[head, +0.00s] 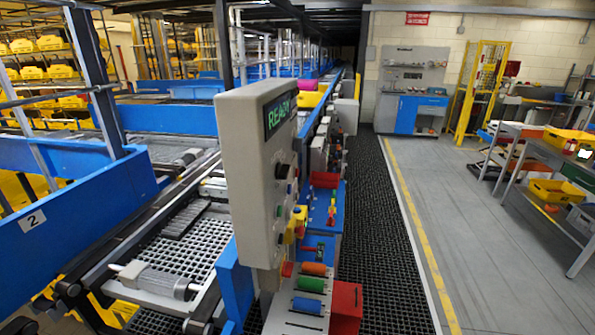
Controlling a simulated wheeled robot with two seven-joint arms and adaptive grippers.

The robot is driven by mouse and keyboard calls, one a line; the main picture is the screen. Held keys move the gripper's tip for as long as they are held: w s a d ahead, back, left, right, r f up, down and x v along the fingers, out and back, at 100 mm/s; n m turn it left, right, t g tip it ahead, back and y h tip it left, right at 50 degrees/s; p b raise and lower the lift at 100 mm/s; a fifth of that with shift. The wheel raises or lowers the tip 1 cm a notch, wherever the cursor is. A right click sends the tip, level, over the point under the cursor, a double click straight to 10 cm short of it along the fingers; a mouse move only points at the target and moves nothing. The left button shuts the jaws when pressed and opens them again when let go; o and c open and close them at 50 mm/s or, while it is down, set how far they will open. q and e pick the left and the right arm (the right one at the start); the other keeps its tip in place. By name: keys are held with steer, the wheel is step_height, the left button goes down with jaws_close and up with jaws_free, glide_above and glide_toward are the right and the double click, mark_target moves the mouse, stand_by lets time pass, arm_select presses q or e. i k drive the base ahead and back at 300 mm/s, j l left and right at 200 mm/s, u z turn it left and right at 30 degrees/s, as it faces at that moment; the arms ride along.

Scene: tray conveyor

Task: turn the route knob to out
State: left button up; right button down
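A pale grey control box (240,150) stands beside the conveyor in the middle of the head view, seen at a steep angle. Its green-lit display (279,113) reads READY. A dark round knob (281,171) sits on the box's right-facing panel below the display. Its labels and pointer are too small and oblique to read, so I cannot tell which way it is set. Smaller buttons (279,210) sit lower on the panel. Neither of my grippers shows in the view.
Blue-railed conveyor (75,215) lies left of the box. Orange, blue and green cylinders (308,305) lie on a unit below it, beside a red box (346,303). A dark mat (375,240) and grey floor (480,260) are clear to the right. Workbenches stand at far right.

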mark_target(281, 172)
steer(key=l+z, duration=0.15)
steer(key=l, duration=0.5)
steer(key=l+z, duration=0.2)
steer(key=l, duration=0.45)
steer(key=i, duration=0.1)
